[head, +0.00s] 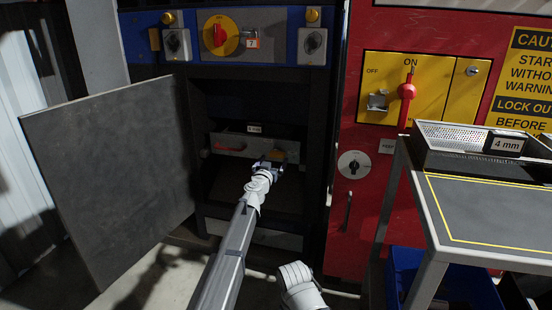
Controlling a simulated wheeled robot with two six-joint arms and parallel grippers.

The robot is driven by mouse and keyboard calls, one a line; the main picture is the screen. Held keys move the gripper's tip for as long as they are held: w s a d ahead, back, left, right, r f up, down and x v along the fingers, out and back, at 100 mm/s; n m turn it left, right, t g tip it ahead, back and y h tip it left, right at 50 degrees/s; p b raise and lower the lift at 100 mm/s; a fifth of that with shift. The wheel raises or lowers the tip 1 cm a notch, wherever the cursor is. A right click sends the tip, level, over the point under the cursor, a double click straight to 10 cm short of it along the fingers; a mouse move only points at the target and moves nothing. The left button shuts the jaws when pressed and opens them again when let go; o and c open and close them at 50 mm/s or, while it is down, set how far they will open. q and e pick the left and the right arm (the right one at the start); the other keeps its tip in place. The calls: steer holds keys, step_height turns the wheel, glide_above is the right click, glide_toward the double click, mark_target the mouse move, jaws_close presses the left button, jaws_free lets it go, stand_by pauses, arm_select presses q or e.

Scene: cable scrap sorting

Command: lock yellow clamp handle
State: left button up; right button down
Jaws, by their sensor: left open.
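The yellow clamp handle (276,155) is inside the open dark cabinet, at the right end of a grey screen drawer or frame (246,144). A red handle (226,149) is at the left end of the same frame. My left gripper (272,163) reaches into the cabinet and is open, just in front of and below the yellow handle. Its fingers partly cover the handle, and I cannot tell whether they touch it. My right gripper is not in view; only a white part of my arm shows at the bottom.
The grey cabinet door (110,170) stands open on the left. A red machine panel (350,220) with a yellow switch plate (432,100) is on the right. A cart (480,213) there carries a perforated tray (450,160) marked 4 mm. A blue bin (400,265) is underneath.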

mark_target(276, 156)
arm_select(q)
steer(key=x, duration=0.4)
steer(key=shift+s, duration=0.1)
steer(key=c, duration=1.2)
steer(key=shift+c, duration=0.2)
